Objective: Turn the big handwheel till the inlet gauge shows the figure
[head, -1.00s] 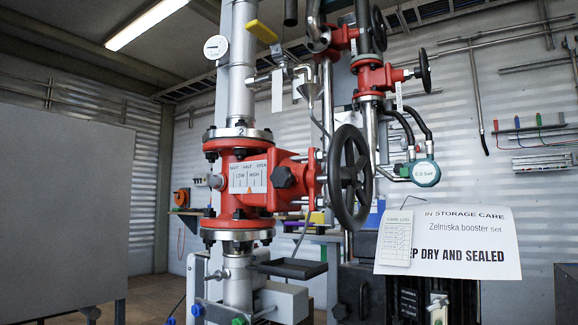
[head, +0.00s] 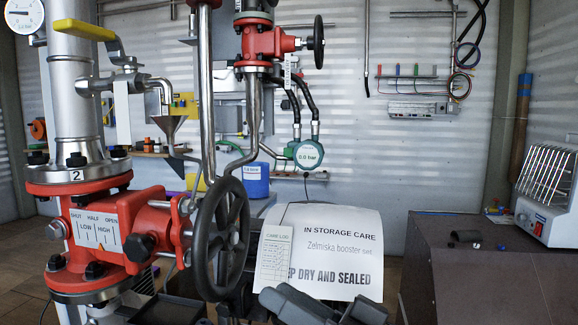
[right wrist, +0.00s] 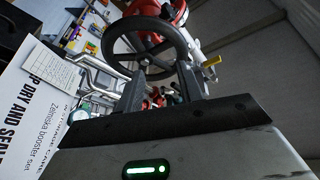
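The big black handwheel (head: 221,240) stands upright on the right of the red valve body (head: 95,240), which carries a SHUT/HALF/OPEN plate (head: 96,230). The wheel also shows in the right wrist view (right wrist: 148,47), beyond my fingers. A round white dial (head: 24,14) is cut off at the top left, its reading too small to tell. A round teal gauge (head: 307,154) reads 0.0 bar. I cannot tell which is the inlet gauge. My right gripper (head: 326,302) is low, right of the wheel. Its fingers (right wrist: 162,84) are apart and empty, not touching the rim. My left gripper is out of view.
A smaller black handwheel (head: 319,42) is above. A brown cabinet (head: 490,280) with a white heater (head: 548,195) stands at the right.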

